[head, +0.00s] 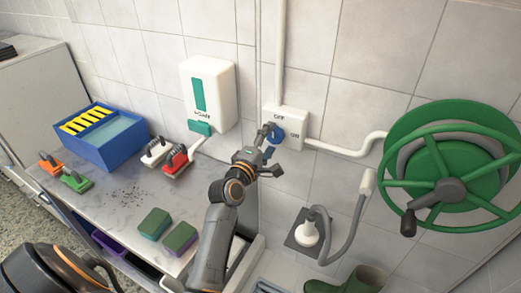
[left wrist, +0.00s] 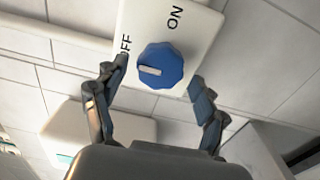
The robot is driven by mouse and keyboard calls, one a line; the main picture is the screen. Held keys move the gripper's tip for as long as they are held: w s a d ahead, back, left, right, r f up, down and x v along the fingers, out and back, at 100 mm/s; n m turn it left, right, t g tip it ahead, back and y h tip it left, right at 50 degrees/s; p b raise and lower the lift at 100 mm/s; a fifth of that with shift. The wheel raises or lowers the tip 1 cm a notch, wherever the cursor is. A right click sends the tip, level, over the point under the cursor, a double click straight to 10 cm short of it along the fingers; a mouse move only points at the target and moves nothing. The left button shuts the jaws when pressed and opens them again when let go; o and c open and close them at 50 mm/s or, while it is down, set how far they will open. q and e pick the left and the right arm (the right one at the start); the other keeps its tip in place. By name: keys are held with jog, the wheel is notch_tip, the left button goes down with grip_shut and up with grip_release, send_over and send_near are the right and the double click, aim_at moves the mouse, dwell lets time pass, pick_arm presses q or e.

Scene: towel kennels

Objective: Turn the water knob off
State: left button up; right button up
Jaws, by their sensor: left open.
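The blue water knob (head: 277,134) sits on a white wall box (head: 291,118) marked OFF at the top and ON at the right. In the left wrist view the knob (left wrist: 163,60) has a white mark on its left part, near the partly covered OFF label; ON stands at its upper right. My left gripper (head: 270,150) is at the knob and partly covers it in the head view. In the left wrist view its open fingers (left wrist: 160,77) stand on either side of the knob, with gaps visible. I cannot tell whether they touch it. My right gripper is not in view.
White pipes (head: 345,149) run from the box up and right toward a green hose reel (head: 455,170). A white-green dispenser (head: 209,92) hangs left. The counter (head: 120,205) holds a blue basin (head: 100,145), brushes and sponges (head: 154,223). A showerhead (head: 307,233) hangs below.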

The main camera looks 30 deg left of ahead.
pick_arm(q)
jog(key=s, duration=1.1)
jog(key=shift+d, duration=0.3)
jog(key=d+f+m+g+h+b, duration=0.1)
jog(key=d+f+m+g, duration=0.1)
jog(key=f, duration=1.1)
jog(key=d+f+m+g+b, duration=0.2)
jog(key=d+f+m+g, duration=0.1)
jog(key=f, duration=0.9)
jog(key=s+d+f+m+g+b, duration=0.15)
jog(key=s+f, duration=0.25)
jog(key=f, duration=0.5)
jog(key=s+d+f+m+g, duration=0.2)
jog(key=s+f+m, duration=0.15)
jog(key=f, duration=0.65)
jog(key=s+d+f+m+g+b, duration=0.2)
jog(key=s+f+m+g, duration=0.25)
jog(key=s+f, duration=1)
jog(key=s+a+f+m+g+b, duration=0.1)
jog(key=s+f, duration=0.4)
jog(key=s, duration=0.5)
jog(key=s+a+f+m+g+b, duration=0.1)
jog(key=s+a+f+m+g, duration=0.1)
jog(key=s+f+m, duration=0.4)
jog(key=s+g, duration=0.1)
jog(key=s, duration=0.4)
jog(key=shift+s+b, duration=0.15)
jog(key=shift+b, duration=0.15)
